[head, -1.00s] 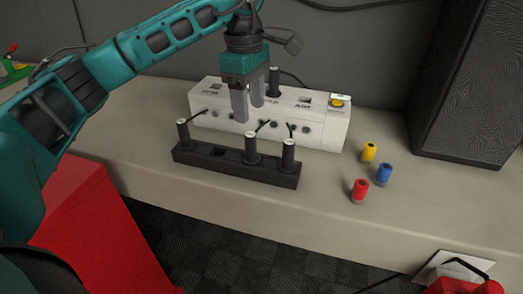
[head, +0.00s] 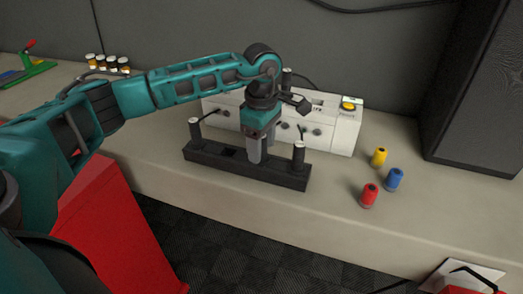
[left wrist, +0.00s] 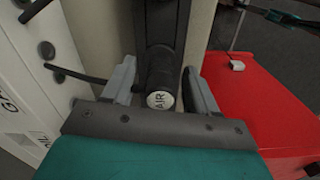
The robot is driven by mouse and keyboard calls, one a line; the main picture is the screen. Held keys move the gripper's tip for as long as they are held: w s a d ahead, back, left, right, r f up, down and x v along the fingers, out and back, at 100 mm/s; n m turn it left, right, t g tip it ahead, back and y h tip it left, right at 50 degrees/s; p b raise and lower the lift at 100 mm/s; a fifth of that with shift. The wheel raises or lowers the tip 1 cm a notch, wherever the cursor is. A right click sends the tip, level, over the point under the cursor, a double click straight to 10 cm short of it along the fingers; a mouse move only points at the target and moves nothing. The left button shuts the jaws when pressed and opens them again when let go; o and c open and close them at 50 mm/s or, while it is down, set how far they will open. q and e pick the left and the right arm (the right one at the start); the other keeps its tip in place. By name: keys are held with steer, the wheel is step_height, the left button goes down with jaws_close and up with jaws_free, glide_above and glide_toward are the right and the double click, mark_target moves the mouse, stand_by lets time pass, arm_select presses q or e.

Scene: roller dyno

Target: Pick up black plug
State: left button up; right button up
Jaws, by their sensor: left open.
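A black plug with a white cap marked AIR (left wrist: 161,99) stands between the two fingers of my left gripper (left wrist: 158,82) in the left wrist view. The fingers are open, one on each side of it. In the head view my left gripper (head: 261,152) points down over the middle of the black rack (head: 215,163) and hides this plug. Other black plugs stand upright in the rack, one at the left end (head: 196,131) and one at the right end (head: 298,156). Another black plug (head: 287,78) stands at the white box (head: 343,133).
Yellow (head: 379,157), blue (head: 394,179) and red (head: 370,196) cylinders stand on the bench right of the rack. A large dark box (head: 478,95) stands at the back right. A red cabinet (head: 115,235) is below at the front left. Thin cables run near the plugs.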

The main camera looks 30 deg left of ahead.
arm_select(q)
steer(key=shift+f, duration=0.45)
steer(key=shift+c, duration=0.2)
jaws_close()
